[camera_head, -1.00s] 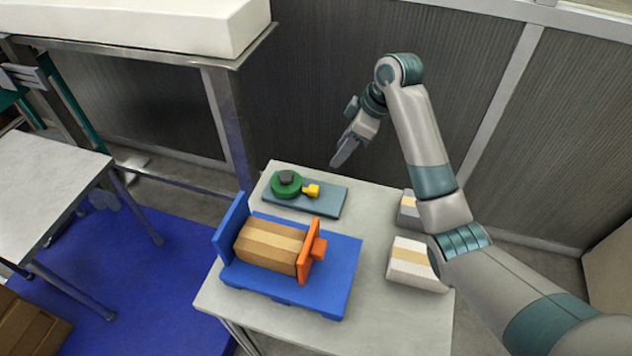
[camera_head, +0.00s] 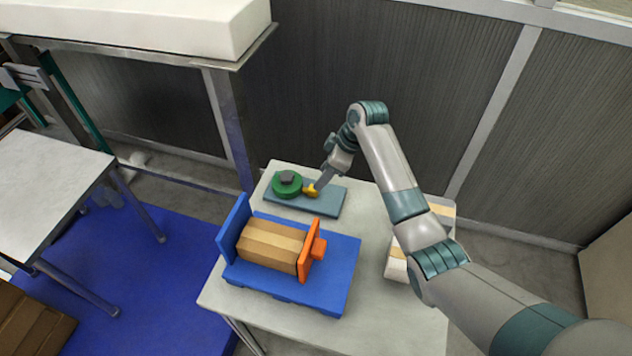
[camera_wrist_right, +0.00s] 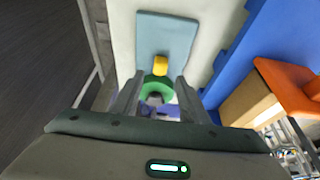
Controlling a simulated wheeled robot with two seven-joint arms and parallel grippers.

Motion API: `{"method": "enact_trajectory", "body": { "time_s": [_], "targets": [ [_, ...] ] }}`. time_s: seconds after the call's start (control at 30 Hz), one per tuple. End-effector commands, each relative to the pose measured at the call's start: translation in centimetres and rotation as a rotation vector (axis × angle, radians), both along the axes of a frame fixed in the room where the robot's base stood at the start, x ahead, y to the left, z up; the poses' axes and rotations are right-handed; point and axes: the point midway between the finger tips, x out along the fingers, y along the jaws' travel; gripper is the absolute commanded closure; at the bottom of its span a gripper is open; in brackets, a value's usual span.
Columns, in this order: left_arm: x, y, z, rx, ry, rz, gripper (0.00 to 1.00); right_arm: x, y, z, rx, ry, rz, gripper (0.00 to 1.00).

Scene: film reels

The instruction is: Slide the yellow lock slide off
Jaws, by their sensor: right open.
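The yellow lock slide (camera_head: 311,191) sits on a flat blue-grey plate (camera_head: 328,204), against the right side of a green reel (camera_head: 286,185) with a dark grey top piece (camera_head: 287,177). My right gripper (camera_head: 320,184) is at the slide, its fingers pointing down and partly covering it in the head view. In the right wrist view the gripper (camera_wrist_right: 159,78) is open, with the yellow slide (camera_wrist_right: 160,65) seen just beyond and between its fingertips. The green reel (camera_wrist_right: 156,85) shows between the fingers. I cannot tell whether a finger touches the slide. My left gripper is not in view.
A blue tray (camera_head: 335,285) with an end wall holds cardboard boxes (camera_head: 268,246) behind an orange plate (camera_head: 308,248). Pale boxes (camera_head: 396,266) stand at the table's right, partly behind my right arm. The light table (camera_head: 385,320) is clear at the front.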

Motion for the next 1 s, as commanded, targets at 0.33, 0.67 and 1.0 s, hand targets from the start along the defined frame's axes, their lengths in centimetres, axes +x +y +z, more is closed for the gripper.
{"method": "enact_trajectory", "body": {
  "time_s": [0.33, 0.67, 1.0],
  "targets": [
    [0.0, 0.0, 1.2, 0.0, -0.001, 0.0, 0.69, 0.6, 1.9, -4.6, 0.001, 0.003, -0.001, 0.59],
    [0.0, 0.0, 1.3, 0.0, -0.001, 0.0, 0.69, 0.7, 2.3, -5.8, 0.0, 0.0, 0.0, 0.59],
    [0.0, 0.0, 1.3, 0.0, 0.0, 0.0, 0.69, 0.7, 2.3, -5.8, 0.0, 0.0, 0.0, 0.95]
  ]
}}
